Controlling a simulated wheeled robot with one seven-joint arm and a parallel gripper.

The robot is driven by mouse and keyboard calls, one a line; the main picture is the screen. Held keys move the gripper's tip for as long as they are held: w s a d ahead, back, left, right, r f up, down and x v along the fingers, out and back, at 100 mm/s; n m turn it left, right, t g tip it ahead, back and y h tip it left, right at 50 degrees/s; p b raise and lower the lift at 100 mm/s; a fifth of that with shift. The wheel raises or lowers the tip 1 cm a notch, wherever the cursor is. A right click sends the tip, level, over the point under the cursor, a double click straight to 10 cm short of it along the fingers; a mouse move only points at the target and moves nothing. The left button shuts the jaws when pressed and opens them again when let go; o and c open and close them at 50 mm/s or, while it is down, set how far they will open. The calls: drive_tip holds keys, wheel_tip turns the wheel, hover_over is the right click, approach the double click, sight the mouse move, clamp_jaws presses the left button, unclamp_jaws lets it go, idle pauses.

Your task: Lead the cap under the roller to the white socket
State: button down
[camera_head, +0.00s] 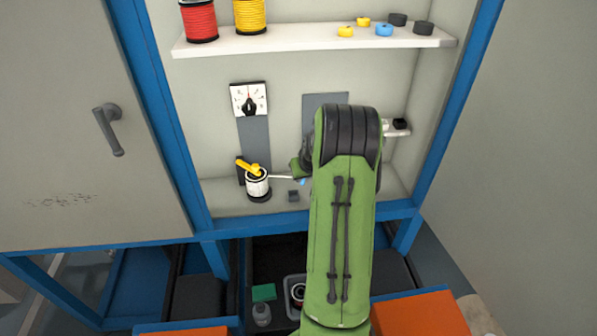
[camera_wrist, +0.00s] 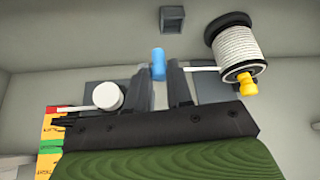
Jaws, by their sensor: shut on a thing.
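My gripper (camera_wrist: 160,78) is shut on the blue cap (camera_wrist: 158,62) at the end of the white cable (camera_wrist: 205,69). In the head view the cap (camera_head: 302,181) shows as a small blue spot at the left edge of my arm. The cable runs almost straight from the cap to the spool (camera_head: 258,187), which also shows in the wrist view (camera_wrist: 236,52). A white round piece (camera_wrist: 107,96), which looks like the roller, lies left of the fingers in the wrist view. My arm hides it in the head view. I cannot clearly identify the white socket.
A small dark block (camera_head: 293,196) sits on the cabinet floor near the cap. A dial (camera_head: 249,100) is on the back wall above the spool. A small white ledge (camera_head: 396,130) with a black piece is right of my arm. The upper shelf (camera_head: 310,44) holds coloured spools and caps.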

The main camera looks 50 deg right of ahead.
drive_tip(key=w+f, duration=0.1)
drive_tip(key=w+a, duration=0.1)
drive_tip(key=w+f, duration=0.1)
drive_tip(key=shift+a+f, duration=0.25)
drive_tip(key=shift+f, duration=0.1)
drive_tip(key=f+b, duration=0.2)
drive_tip(key=b, duration=0.1)
drive_tip(key=shift+s+d+f, duration=0.15)
drive_tip(key=shift+s+f, duration=0.05)
drive_tip(key=shift+f, duration=0.15)
drive_tip(key=shift+f+b, duration=0.4)
drive_tip(key=shift+f, duration=0.1)
drive_tip(key=shift+f+b, duration=0.2)
drive_tip(key=shift+b, duration=0.1)
